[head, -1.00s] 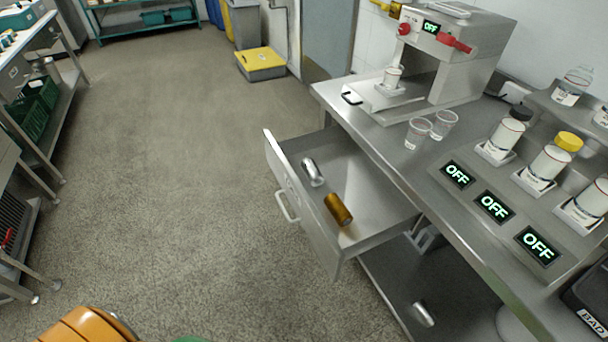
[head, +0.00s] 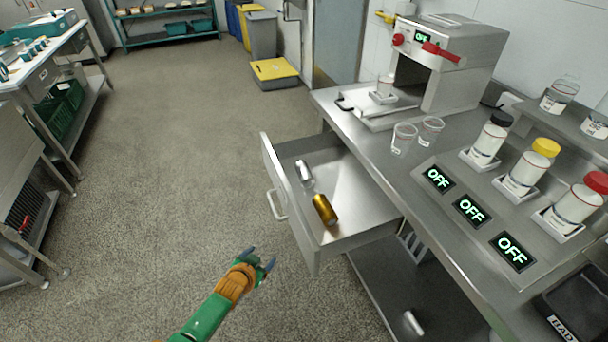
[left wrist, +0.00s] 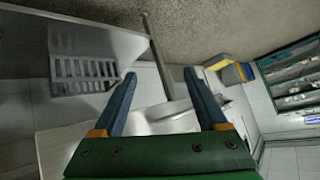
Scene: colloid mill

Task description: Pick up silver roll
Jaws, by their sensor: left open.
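A silver roll (head: 304,171) lies in the open drawer (head: 352,199), near its front panel. A gold roll (head: 325,209) lies nearer to me in the same drawer, apart from it. Another silver roll-like piece (head: 413,322) shows on the lower shelf under the bench. My left gripper (head: 260,259) is open and empty in front of the drawer, to the lower left of both rolls. Its two blue fingers also show spread in the left wrist view (left wrist: 162,95), with no roll visible between them. My right gripper is not in view.
The drawer front with its handle (head: 277,204) juts out from the steel bench. On the bench stand a machine (head: 445,75), two clear cups (head: 404,138), and bottles on stands by OFF displays (head: 470,210). The floor left of the drawer is clear.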

